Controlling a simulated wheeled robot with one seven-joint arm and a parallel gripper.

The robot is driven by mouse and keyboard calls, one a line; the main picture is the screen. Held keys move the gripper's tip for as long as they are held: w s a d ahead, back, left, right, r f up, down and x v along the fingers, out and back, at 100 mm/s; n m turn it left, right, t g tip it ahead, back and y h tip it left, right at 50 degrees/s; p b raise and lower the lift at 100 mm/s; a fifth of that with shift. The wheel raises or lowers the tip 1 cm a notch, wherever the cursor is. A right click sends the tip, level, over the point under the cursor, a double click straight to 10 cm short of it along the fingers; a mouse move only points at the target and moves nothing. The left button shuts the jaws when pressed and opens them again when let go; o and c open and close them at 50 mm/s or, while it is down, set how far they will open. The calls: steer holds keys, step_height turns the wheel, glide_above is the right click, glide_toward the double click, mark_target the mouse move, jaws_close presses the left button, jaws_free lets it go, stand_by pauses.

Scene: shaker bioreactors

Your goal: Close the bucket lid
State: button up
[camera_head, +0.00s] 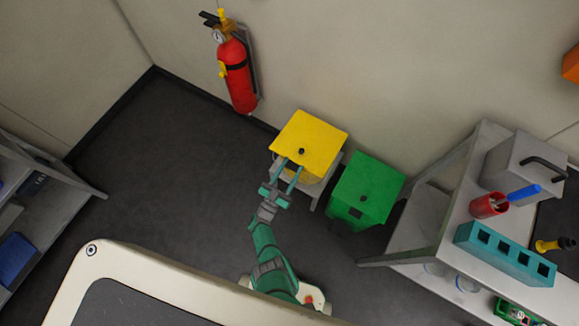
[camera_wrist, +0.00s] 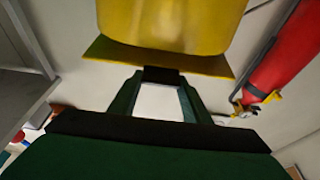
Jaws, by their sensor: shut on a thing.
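The yellow bucket (camera_head: 318,175) stands by the wall, with its square yellow lid (camera_head: 312,130) over its top. A small black knob (camera_head: 301,151) shows near the lid's front edge. I cannot tell whether the lid lies fully flat. My gripper (camera_head: 291,165) reaches the lid's front edge, and its jaws are shut on the lid there. In the wrist view, my gripper (camera_wrist: 160,82) meets the yellow lid (camera_wrist: 112,55) at a dark piece between the fingertips. The exact contact is partly hidden.
A green bin (camera_head: 368,185) with a closed lid stands close to the right. A red fire extinguisher (camera_head: 237,75) hangs on the wall behind. A grey bench (camera_head: 450,215) is at the right and a shelf (camera_head: 50,205) at the left. The floor between is clear.

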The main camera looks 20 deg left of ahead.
steer(key=shift+w+r, duration=0.15)
steer(key=shift+w, duration=0.1)
steer(key=o, duration=1.5)
steer(key=shift+s, duration=0.1)
steer(key=v, duration=1.1)
